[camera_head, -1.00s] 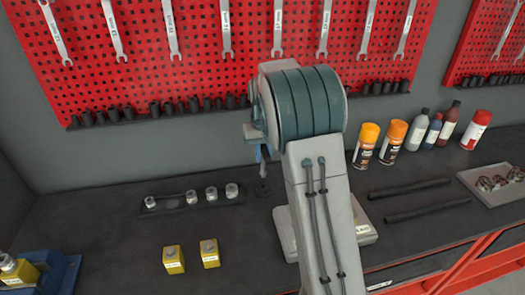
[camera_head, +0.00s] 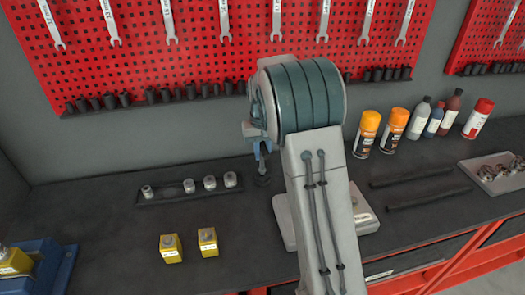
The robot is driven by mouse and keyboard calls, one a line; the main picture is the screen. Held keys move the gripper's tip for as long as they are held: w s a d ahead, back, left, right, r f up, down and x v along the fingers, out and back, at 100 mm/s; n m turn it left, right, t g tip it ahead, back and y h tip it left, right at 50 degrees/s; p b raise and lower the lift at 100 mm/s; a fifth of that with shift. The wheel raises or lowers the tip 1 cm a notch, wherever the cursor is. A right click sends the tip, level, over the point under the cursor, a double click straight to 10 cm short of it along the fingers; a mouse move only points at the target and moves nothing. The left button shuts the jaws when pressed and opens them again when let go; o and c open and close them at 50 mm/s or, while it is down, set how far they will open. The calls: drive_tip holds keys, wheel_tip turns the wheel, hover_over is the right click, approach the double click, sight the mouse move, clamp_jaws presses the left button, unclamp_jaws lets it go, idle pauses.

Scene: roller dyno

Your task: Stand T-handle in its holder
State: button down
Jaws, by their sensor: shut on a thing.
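My gripper (camera_head: 258,142) is partly hidden behind my own arm, at the back middle of the bench. It is shut on a blue T-handle (camera_head: 263,150), which hangs roughly upright with a thin shaft pointing down. A small dark round piece (camera_head: 264,181), perhaps the holder, lies on the bench just below the shaft. Whether the shaft tip touches it or is a little above it, I cannot tell. The jaws and the top of the handle are mostly hidden.
A dark rail (camera_head: 170,195) with several metal sockets lies to the left. Two yellow blocks (camera_head: 170,248) (camera_head: 208,242) stand nearer. Spray cans and bottles (camera_head: 394,130), two dark bars (camera_head: 410,194) and a grey tray (camera_head: 490,180) are at the right. A red pegboard (camera_head: 190,70) rises behind.

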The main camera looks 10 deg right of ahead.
sight(262, 143)
drive_tip(key=shift+f+b, duration=0.65)
drive_tip(key=shift+f, duration=0.35)
idle(0.3)
unclamp_jaws()
drive_tip(key=shift+r, duration=0.2)
idle(0.6)
drive_tip(key=shift+r+p, duration=2.6)
drive_tip(key=shift+r, duration=0.8)
